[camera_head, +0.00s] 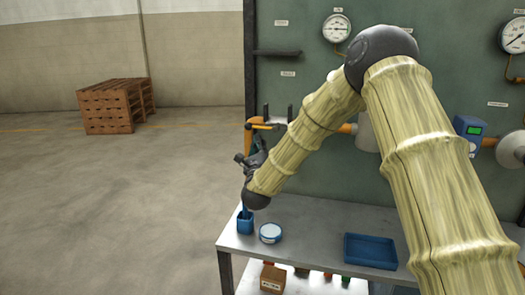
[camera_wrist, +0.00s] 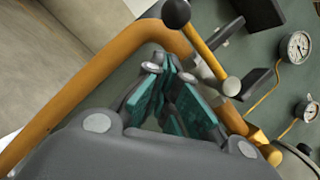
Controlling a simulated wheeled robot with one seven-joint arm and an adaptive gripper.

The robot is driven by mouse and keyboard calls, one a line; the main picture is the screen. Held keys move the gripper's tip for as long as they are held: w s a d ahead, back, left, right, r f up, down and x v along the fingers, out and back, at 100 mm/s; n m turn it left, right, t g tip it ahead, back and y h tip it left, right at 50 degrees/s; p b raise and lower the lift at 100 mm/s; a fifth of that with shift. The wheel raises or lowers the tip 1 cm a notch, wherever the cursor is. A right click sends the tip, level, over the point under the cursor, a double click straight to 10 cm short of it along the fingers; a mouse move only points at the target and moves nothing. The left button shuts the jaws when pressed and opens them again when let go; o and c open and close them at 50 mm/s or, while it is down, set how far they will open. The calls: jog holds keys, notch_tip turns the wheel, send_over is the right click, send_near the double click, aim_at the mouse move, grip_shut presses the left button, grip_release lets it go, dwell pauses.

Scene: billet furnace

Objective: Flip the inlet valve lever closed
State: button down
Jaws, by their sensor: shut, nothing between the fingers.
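The inlet valve lever appears to be a yellow bar (camera_wrist: 206,48) with a black ball knob at one end and a pale round hub at the other, in the wrist view. In the head view the lever (camera_head: 263,127) points left from the panel, nearly level. My gripper (camera_wrist: 168,72) has teal finger pads and is shut and empty. Its fingertips lie beside the lever, in front of the orange pipe; I cannot tell whether they touch. In the head view my gripper (camera_head: 254,148) is just below the lever, partly hidden by my wrist.
A thick orange pipe (camera_wrist: 95,82) bends around my gripper. A green panel (camera_head: 300,65) carries gauges (camera_head: 336,28) and a blue meter (camera_head: 467,128).

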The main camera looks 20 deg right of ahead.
jog(key=shift+w+a+r, duration=0.1)
jog(key=shift+a+r, duration=0.35)
jog(key=shift+r, duration=0.3)
jog(key=shift+w+a+f+b, duration=0.1)
jog(key=shift+a+b, duration=0.05)
jog(key=shift+b, duration=0.15)
jog(key=shift+m, duration=0.4)
jog(key=shift+r+h+b, duration=0.2)
jog(key=shift+h+b, duration=0.2)
jog(key=shift+b, duration=0.1)
jog(key=shift+m, duration=0.3)
